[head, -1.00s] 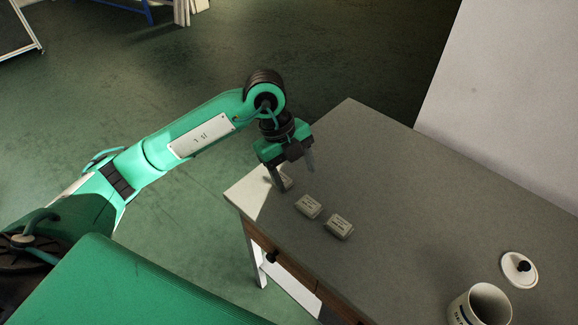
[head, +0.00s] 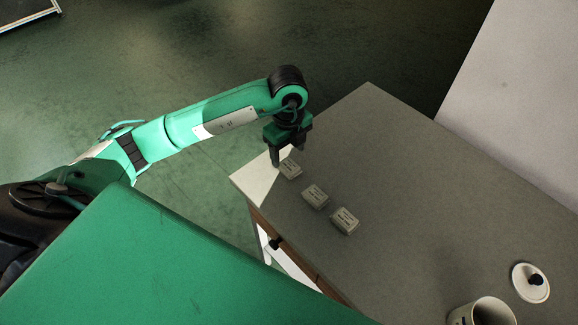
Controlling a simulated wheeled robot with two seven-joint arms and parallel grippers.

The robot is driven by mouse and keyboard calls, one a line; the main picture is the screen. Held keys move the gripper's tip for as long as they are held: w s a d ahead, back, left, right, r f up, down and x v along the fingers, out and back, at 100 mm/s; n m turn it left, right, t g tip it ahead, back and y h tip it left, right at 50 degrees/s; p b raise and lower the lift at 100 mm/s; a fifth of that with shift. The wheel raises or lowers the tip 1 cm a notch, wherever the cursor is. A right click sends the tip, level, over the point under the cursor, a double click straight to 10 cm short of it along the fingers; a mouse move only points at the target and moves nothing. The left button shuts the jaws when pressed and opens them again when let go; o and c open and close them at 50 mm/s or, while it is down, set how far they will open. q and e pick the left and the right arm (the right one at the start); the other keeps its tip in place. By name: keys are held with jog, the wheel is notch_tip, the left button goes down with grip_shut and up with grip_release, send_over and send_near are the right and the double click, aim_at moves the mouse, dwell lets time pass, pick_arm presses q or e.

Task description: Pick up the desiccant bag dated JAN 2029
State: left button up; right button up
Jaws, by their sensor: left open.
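Three small pale desiccant bags with dark print lie in a slanting row on the grey table (head: 420,205). The far-left bag (head: 290,169) is nearest the table's corner, the middle bag (head: 315,196) is next to it, and the near-right bag (head: 345,221) ends the row. The print is too small to read, so I cannot tell which is dated JAN 2029. My left gripper (head: 287,160) is open, pointing down, with its fingers close to the far-left bag; I cannot tell whether they touch it. My right gripper is out of view.
A white lid with a dark knob (head: 530,283) lies at the table's right. A white mug-like container (head: 483,312) stands near the lower edge. A pale wall (head: 510,90) rises behind the table. The table's middle is clear.

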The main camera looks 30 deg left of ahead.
aim_at(289, 165)
pick_arm(q)
notch_tip(289, 165, down, 3)
jog(key=shift+d+r+p, duration=0.1)
jog(key=shift+r+p, duration=0.05)
jog(key=shift+p, duration=0.25)
jog(key=shift+f, duration=1.05)
jog(key=c, duration=1.1)
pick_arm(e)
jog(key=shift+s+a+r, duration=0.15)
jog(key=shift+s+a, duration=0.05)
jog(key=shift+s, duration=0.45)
